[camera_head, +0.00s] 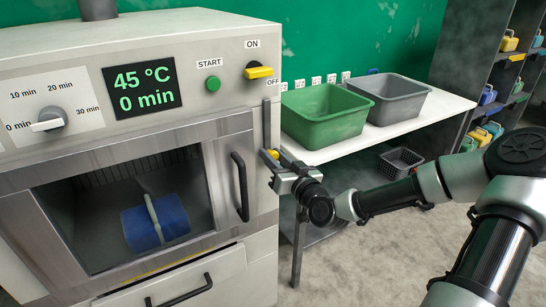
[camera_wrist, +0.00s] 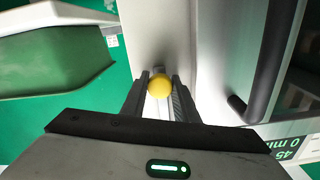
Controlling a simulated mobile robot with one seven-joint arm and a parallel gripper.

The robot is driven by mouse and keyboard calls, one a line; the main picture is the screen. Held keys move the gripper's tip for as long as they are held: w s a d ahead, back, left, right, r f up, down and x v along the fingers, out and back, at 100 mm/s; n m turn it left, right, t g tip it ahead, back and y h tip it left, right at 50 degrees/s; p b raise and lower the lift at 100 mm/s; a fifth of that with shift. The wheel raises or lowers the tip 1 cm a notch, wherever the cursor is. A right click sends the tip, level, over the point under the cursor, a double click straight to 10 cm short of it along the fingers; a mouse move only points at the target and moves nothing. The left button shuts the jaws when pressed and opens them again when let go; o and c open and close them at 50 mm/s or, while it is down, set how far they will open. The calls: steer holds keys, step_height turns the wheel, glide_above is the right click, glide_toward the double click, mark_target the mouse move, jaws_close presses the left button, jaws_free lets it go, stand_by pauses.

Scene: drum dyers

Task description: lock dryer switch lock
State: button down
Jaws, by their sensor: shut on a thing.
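The dryer (camera_head: 205,55) stands at the left with its door (camera_head: 217,165) closed. On its right front edge is a switch lock, a grey vertical bar (camera_head: 267,125) with a yellow knob (camera_head: 274,154) at its lower end. My gripper (camera_head: 276,163) is shut on the yellow knob. In the wrist view the round yellow knob (camera_wrist: 160,87) sits between the two fingers. The yellow on/off switch (camera_head: 260,72) above points right, towards the OFF label. The fingers partly hide the knob's stem.
A black door handle (camera_head: 240,187) is close to the left of my gripper. A white table (camera_head: 340,148) with a green bin (camera_head: 326,115) and a grey bin (camera_head: 388,97) stands to the right. A blue bundle (camera_head: 157,222) shows through the dryer window. Floor to the right is mostly clear.

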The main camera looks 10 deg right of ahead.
mark_target(268, 138)
step_height(268, 138, up, 5)
steer(key=p, duration=0.3)
steer(key=shift+f, duration=0.3)
steer(key=c, duration=1.4)
jaws_free()
steer(key=shift+s, duration=0.2)
steer(key=shift+p+v, duration=5.05)
steer(key=shift+v, duration=3.45)
